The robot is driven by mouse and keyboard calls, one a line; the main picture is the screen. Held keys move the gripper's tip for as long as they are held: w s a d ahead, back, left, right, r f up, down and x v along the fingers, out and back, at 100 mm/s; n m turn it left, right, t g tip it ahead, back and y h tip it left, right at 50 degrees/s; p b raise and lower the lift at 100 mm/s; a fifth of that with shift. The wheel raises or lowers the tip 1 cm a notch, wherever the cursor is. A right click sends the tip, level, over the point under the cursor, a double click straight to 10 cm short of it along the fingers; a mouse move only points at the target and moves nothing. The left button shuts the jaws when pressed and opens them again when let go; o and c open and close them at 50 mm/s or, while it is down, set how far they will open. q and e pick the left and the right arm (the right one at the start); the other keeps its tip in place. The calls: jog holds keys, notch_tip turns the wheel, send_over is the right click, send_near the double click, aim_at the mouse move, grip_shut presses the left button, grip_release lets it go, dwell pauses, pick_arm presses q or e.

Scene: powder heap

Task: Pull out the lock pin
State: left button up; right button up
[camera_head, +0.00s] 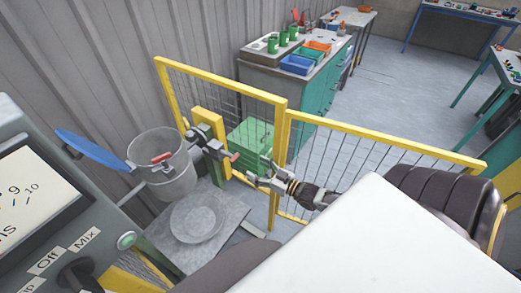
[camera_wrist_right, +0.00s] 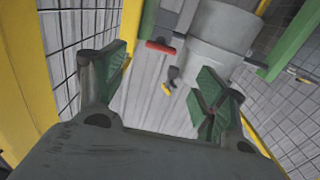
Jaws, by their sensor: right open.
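A grey latch-like fitting (camera_head: 205,140) sits on a yellow plate (camera_head: 209,118) at the fence, with a red-tipped end (camera_head: 235,157) pointing right. Which part is the lock pin I cannot tell for sure. A red crossbar handle (camera_head: 162,157) shows at the grey hopper (camera_head: 172,178). In the right wrist view a red handle (camera_wrist_right: 160,47) lies beyond the fingers, beside the grey cylinder (camera_wrist_right: 220,40). My right gripper (camera_head: 256,172) is open and empty, just right of and below the red-tipped end, apart from it. Its green pads (camera_wrist_right: 168,85) show in the wrist view. My left gripper is not in view.
Yellow mesh fence panels (camera_head: 375,140) stand around the gripper. A round plate (camera_head: 197,222) lies below the hopper. A control panel (camera_head: 60,215) fills the left. A green crate (camera_head: 250,142) and a teal cabinet (camera_head: 318,95) stand behind the fence. Open floor (camera_head: 400,75) lies beyond.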

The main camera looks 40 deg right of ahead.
jog(key=shift+s+d, duration=0.15)
jog(key=shift+s, duration=0.3)
dwell(0.3)
